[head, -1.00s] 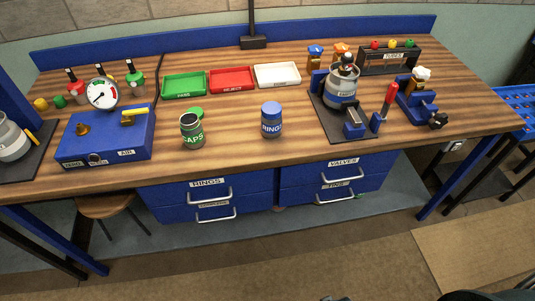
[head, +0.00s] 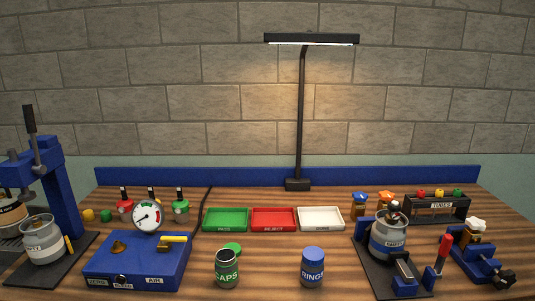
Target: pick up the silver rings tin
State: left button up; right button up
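The rings tin (head: 312,271) stands upright on the wooden bench near the front, right of centre in the head view. It has a blue lid, a silver-grey rim area and a blue band lettered "RINGS". A similar tin lettered "CAPS" (head: 227,271) stands to its left, with an open dark top and a green lid (head: 233,249) lying behind it. Neither of my grippers shows in the head view.
Green (head: 226,219), red (head: 273,219) and white (head: 321,218) trays lie behind the tins. A blue gauge box (head: 138,262) stands left. A grey canister in a clamp stand (head: 388,240) and a small blue vice (head: 478,262) stand right. Bench between the tins is clear.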

aim_at(310, 276)
jog(key=i+j, duration=0.15)
jog(key=j, duration=0.25)
jog(key=i+j, duration=0.15)
jog(key=j, duration=0.25)
jog(key=i+j, duration=0.15)
jog(key=j, duration=0.3)
jog(key=i+j, duration=0.15)
jog(key=j, duration=0.25)
jog(key=z, duration=1.75)
